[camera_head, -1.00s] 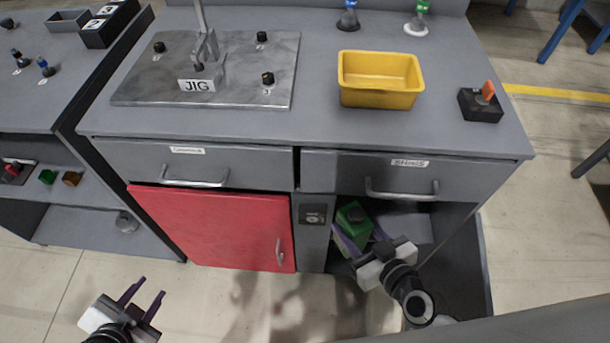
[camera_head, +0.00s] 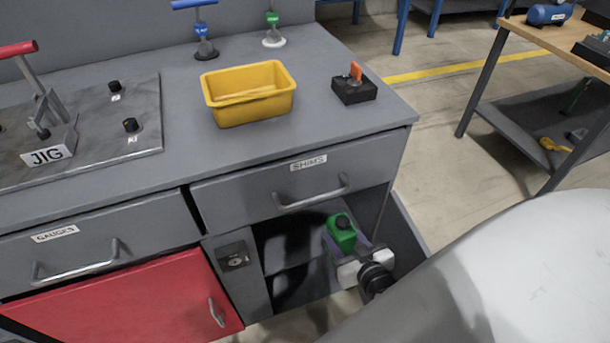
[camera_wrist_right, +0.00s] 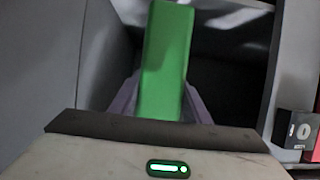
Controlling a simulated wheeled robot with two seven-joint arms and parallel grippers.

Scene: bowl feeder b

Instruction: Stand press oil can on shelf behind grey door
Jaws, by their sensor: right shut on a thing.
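The green press oil can (camera_head: 342,234), with a dark cap, is between the purple fingers of my right gripper (camera_head: 346,247), which is shut on it. The can is at the mouth of the open compartment under the shims drawer, near its right side, and looks roughly upright. In the right wrist view the can (camera_wrist_right: 167,62) stands between the fingers. The shelf (camera_head: 298,285) inside is partly in shadow, and I cannot tell whether the can touches it. A dark grey panel (camera_head: 404,232) at the right looks like the open grey door. My left gripper is out of view.
The shims drawer (camera_head: 290,192) with its handle hangs just above the can. A grey post with a black plate (camera_head: 234,257) and the shut red door (camera_head: 130,300) are to the left. A yellow bin (camera_head: 248,95) and a switch box (camera_head: 354,88) stand on top.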

